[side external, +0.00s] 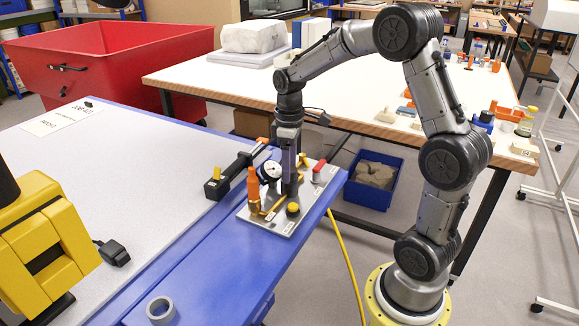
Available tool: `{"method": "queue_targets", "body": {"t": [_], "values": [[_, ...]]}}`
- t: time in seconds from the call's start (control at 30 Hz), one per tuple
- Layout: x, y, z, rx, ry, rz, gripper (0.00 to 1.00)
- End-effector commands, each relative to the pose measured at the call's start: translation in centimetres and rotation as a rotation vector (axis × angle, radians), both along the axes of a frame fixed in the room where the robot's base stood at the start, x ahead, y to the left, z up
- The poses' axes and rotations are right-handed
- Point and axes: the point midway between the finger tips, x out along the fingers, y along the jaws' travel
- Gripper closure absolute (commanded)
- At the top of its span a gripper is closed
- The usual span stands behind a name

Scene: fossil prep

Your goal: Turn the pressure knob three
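A grey control plate (319,190) sits at the right end of the blue-edged bench. It carries a dial gauge (271,170), a dark knob with a yellow top (293,209), a red-topped fitting (319,167), an orange upright part (253,184) and brass-coloured pipework. I cannot read the labels, so I cannot tell for sure which part is the pressure knob. My gripper (290,192) points straight down over the middle of the plate, just behind the yellow-topped knob and right of the gauge. Its fingertips are small and dark; whether they are apart or touch anything is unclear.
A black-and-orange tool (228,178) lies left of the plate. A grey ring (160,310) and a yellow machine (45,250) are at the near left. A white-topped table (220,85) stands behind, with a blue crate (372,180) of rocks below. The bench's middle is clear.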

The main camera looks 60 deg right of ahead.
Motion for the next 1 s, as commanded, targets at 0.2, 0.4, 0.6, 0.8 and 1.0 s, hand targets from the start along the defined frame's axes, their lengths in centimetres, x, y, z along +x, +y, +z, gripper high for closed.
{"method": "queue_targets", "body": {"t": [0.2, 0.4, 0.6, 0.8, 1.0], "values": [[0.0, 0.0, 0.1, 0.001, 0.001, 0.0, 0.38], [0.1, 0.0, 2.4, 0.0, -0.002, 0.0, 0.38], [0.1, 0.0, 6.8, -0.002, -0.005, 0.0, 0.38], [0.0, 0.0, 10.7, 0.0, -0.002, 0.0, 0.38], [0.0, 0.0, 13.1, -0.001, -0.001, 0.0, 0.38]]}}
